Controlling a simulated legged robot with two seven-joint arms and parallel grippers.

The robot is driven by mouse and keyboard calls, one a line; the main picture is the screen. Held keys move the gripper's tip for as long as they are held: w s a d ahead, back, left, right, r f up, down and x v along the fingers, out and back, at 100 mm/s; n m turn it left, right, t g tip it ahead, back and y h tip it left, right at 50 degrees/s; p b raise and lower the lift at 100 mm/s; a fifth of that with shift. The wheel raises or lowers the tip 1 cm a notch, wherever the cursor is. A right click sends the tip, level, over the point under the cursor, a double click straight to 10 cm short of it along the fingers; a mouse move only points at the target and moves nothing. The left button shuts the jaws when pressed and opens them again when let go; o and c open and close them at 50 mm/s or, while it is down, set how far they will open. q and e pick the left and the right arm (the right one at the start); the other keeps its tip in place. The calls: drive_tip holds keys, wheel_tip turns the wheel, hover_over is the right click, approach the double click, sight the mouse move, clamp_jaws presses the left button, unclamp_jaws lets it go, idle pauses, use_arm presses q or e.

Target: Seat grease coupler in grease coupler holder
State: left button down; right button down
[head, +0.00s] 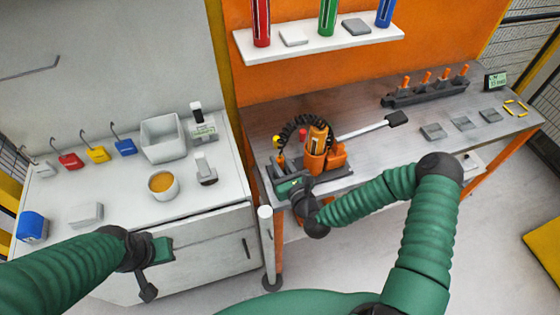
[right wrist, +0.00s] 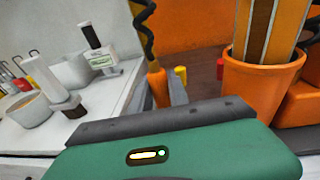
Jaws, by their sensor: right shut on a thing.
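The grease coupler (head: 281,161) is a small orange piece on the end of a black coiled hose. In the right wrist view the coupler (right wrist: 158,86) stands roughly upright just beyond my gripper's dark edge. My right gripper (head: 291,187) is shut on the coupler at the bench's near left corner; its green body hides the fingertips and the coupler's lower end. A dark grey block that looks like the holder (right wrist: 178,88) shows beside the coupler; I cannot tell whether the coupler is in it. My left gripper (head: 160,262) is empty in front of the white cabinet; its opening is unclear.
An orange grease pot (head: 318,153) stands close right of the coupler, also large in the wrist view (right wrist: 262,92). A white counter (head: 120,190) with a bowl (head: 163,184) and bin is left. The bench's middle front is fairly clear.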

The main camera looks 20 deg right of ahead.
drive_tip(key=shift+d+r, duration=0.15)
drive_tip(key=shift+r, duration=0.05)
drive_tip(key=shift+d, duration=0.1)
idle(0.9)
drive_tip(key=shift+f+b, duration=1.05)
drive_tip(key=shift+f, duration=0.25)
idle(0.5)
drive_tip(key=c, duration=1.2)
unclamp_jaws()
